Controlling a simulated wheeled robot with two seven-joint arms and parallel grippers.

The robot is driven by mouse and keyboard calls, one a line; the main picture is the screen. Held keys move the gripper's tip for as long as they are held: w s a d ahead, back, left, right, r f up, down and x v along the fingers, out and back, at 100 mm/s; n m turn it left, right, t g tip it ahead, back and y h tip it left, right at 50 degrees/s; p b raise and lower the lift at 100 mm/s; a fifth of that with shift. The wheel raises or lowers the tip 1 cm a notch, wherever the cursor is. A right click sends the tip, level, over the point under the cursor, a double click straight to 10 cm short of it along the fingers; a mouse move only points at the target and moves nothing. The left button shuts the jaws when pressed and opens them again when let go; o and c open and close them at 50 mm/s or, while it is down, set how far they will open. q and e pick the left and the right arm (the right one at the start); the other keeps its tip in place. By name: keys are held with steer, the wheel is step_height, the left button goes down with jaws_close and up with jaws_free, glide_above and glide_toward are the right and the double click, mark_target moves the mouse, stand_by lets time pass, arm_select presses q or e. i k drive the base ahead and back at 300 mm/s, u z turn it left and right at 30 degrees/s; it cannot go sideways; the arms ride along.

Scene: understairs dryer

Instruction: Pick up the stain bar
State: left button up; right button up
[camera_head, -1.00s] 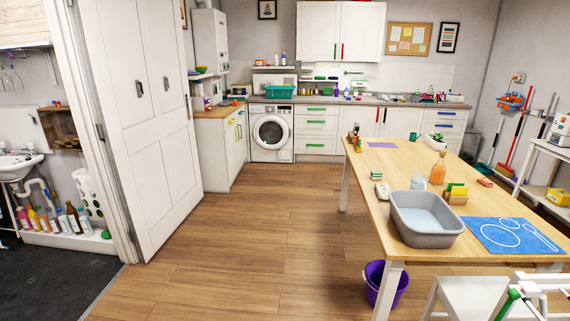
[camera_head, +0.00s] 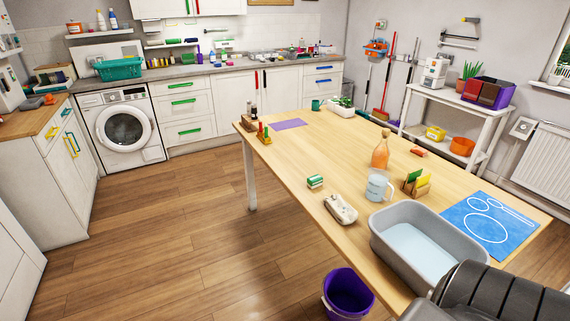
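No label is readable, so I cannot tell for sure which thing is the stain bar. A small green-and-white block (camera_head: 315,181) lies on the near left part of the wooden table (camera_head: 330,143). A small reddish block (camera_head: 418,152) lies farther back, right of the orange bottle (camera_head: 380,152). Neither of my grippers is in view.
A grey basin (camera_head: 385,237) of water, a blue mat (camera_head: 490,224), a clear jug (camera_head: 377,187) and a small white object (camera_head: 341,208) crowd the table's near end. A purple bucket (camera_head: 347,294) stands on the floor. The floor left of the table is open.

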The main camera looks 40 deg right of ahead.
mark_target(314, 180)
steer(key=i, duration=1)
steer(key=z, duration=2.2)
steer(key=i, duration=0.7)
steer(key=u, duration=0.65)
